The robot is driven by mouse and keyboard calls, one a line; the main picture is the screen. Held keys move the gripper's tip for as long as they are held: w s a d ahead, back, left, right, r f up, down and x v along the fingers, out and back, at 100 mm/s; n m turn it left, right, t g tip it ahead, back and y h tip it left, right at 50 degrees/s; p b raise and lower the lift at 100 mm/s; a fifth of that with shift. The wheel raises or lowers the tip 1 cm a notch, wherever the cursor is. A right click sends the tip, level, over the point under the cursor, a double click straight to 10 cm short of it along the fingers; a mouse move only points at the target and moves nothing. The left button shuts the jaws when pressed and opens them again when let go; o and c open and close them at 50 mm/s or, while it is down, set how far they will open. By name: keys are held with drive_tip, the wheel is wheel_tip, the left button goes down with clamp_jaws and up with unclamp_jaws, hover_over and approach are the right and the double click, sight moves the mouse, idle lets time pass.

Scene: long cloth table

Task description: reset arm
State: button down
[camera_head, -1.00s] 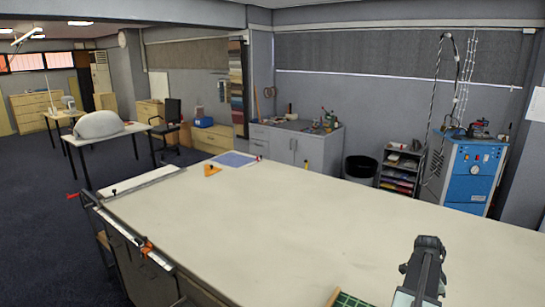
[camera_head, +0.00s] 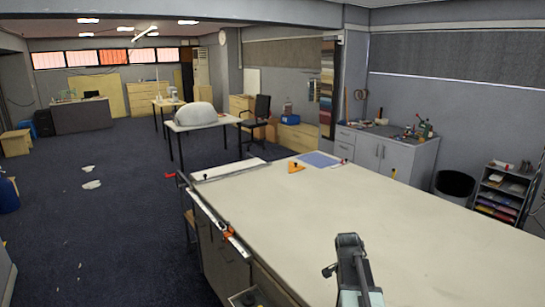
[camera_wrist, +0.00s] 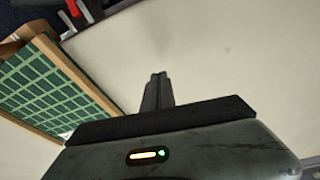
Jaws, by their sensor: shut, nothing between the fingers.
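My gripper (camera_wrist: 158,90) is shut and empty in the wrist view, its two dark fingers together over the pale cloth table (camera_wrist: 215,50). In the head view my arm stands up at the bottom, in front of the long pale table (camera_head: 330,205). I cannot make out the fingers there.
A green gridded mat (camera_wrist: 45,90) in a wooden frame lies left of my gripper in the wrist view. On the table's far end are an orange triangle (camera_head: 295,167) and a blue sheet (camera_head: 318,159). The table's middle is clear. Open floor (camera_head: 110,225) lies to the left.

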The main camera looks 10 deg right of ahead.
drive_tip(key=s+a+n+y, duration=0.1)
drive_tip(key=a+n, duration=0.6)
drive_tip(key=a, duration=0.7)
drive_tip(key=s+a+n+y, duration=0.1)
drive_tip(key=s+a+n, duration=0.2)
drive_tip(key=a+n, duration=0.5)
drive_tip(key=a, duration=0.5)
drive_tip(key=shift+s+a+f+y, duration=0.2)
drive_tip(key=shift+a+f+y, duration=0.1)
drive_tip(key=shift+a, duration=0.1)
